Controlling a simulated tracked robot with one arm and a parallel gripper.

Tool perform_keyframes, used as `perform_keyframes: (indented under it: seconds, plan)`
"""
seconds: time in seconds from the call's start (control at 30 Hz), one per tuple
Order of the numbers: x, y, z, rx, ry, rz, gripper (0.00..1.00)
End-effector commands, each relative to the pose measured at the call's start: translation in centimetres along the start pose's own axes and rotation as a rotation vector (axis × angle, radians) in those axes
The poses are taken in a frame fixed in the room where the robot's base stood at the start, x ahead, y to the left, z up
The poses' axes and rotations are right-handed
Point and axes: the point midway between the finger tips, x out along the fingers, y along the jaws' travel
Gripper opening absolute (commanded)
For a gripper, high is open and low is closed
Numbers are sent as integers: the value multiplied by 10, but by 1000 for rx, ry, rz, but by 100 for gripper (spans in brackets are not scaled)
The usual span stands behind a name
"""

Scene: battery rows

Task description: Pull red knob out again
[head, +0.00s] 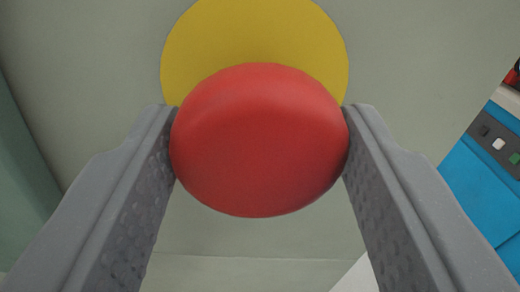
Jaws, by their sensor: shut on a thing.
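The red knob (260,140) is a large rounded button that fills the middle of the head view. A flat yellow disc (254,35) shows behind it and above it, on a pale grey-green surface. My gripper (260,150) has one grey finger on each side of the knob, and both fingertips touch its sides. The gripper is shut on the knob. The knob hides its own stem and the lower part of the disc, so I cannot tell how far out it stands.
A blue unit (484,194) with a dark strip of small buttons (497,143) stands at the right edge. A darker green surface (22,175) runs along the left edge. A white piece (357,277) shows at the bottom, right of centre. The pale surface around the disc is bare.

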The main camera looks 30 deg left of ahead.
Motion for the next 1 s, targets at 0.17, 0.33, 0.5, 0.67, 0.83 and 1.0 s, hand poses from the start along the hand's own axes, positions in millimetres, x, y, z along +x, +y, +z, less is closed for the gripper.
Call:
perform_keyframes:
  seconds: [0.17,0.33,0.5,0.67,0.83,1.0]
  plan:
    - [-2,2,0,1,-1,4,67]
    - [-1,1,1,1,-1,2,70]
    - [0,1,1,1,-1,1,70]
    - [0,1,1,1,-1,1,70]
    - [-3,1,1,1,-2,1,70]
    - [-19,1,1,1,-2,2,70]
